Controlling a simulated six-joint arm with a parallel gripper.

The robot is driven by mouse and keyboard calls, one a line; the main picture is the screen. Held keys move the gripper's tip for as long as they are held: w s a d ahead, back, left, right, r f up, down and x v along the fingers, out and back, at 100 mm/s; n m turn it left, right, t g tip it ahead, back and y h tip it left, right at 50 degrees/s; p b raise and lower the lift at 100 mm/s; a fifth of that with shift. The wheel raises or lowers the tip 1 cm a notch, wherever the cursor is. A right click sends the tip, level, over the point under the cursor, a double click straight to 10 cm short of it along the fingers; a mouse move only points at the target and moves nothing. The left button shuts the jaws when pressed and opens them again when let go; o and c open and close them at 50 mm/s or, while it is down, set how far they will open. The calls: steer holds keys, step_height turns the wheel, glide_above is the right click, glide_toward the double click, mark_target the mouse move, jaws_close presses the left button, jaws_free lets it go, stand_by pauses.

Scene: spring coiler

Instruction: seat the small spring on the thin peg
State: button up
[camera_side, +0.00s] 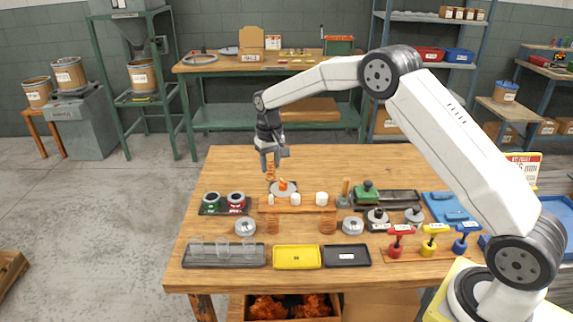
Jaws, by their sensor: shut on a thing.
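My gripper (270,161) points down above the back left part of the wooden bench. It is shut on a small copper-coloured spring (270,173), which hangs upright below the jaws. A grey round base with an orange upright part (283,185) stands just below and to the right of the spring. In front of it is a wooden bar (308,208) with two white capped posts (295,199) and a thinner, short pale peg (271,200) at its left. The spring is above and behind this peg, apart from it. Which peg is the thin one is hard to tell at this size.
Two larger copper coils (328,226) stand in front of the bar, with grey round pieces (245,227) nearby. Clear cups, a yellow tray (297,257) and a black tray (347,256) line the front. The back of the bench is clear.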

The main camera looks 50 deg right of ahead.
mark_target(270, 178)
steer(key=shift+w+f, duration=0.1)
stand_by(0.3)
steer(key=shift+f, duration=2.55)
steer(key=shift+f, duration=1.85)
stand_by(2.4)
steer(key=o, duration=1.2)
steer(key=shift+o, duration=0.2)
